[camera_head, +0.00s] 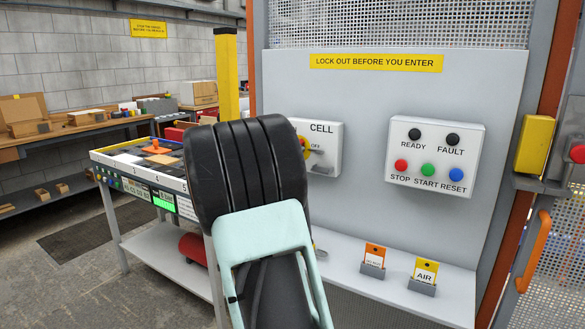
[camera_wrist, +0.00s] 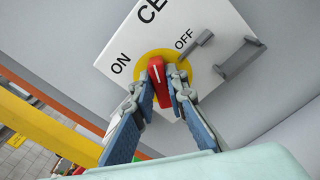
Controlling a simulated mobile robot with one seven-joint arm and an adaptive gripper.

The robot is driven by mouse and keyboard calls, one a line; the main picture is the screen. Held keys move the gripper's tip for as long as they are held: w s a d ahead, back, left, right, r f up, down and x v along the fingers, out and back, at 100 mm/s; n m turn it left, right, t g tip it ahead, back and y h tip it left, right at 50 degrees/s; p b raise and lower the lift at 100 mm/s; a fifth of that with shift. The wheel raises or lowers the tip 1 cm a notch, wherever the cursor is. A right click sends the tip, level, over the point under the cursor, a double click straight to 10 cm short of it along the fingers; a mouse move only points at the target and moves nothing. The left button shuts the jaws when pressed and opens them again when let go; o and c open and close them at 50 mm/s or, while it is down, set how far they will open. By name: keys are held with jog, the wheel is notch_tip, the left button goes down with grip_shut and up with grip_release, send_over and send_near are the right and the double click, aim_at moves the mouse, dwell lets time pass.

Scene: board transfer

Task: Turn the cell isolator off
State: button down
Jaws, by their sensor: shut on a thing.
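The cell isolator is a white box (camera_head: 331,135) marked CELL on the grey panel. My arm hides its left part in the head view. In the wrist view the box (camera_wrist: 205,20) shows a yellow disc (camera_wrist: 188,76) with ON at its left and OFF at its upper right. The red handle (camera_wrist: 157,75) stands in the disc's middle, its upper end between the two labels. My gripper (camera_wrist: 162,92) is shut on the red handle, one finger on each side. The fingers are hidden in the head view.
A grey hasp (camera_wrist: 240,58) and a small grey lever (camera_wrist: 200,40) sit by OFF. A button box (camera_head: 435,165) is on the panel at the right. An orange tag (camera_head: 374,257) and a yellow AIR tag (camera_head: 425,271) stand on the ledge. A bench (camera_head: 137,175) stands left.

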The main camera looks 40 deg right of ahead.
jog(key=m+b, duration=0.3)
jog(key=b, duration=0.2)
jog(key=m+b, duration=0.4)
jog(key=b, duration=0.2)
jog(key=m+b, duration=0.4)
jog(key=b, duration=0.1)
jog(key=shift+s+f, duration=0.15)
jog(key=shift+f, duration=0.2)
jog(key=shift+m+b, duration=0.3)
jog(key=shift+b, duration=0.05)
jog(key=c, duration=1.9)
grip_release()
jog(key=shift+r, duration=0.1)
jog(key=shift+c, duration=0.2)
jog(key=v, duration=1.2)
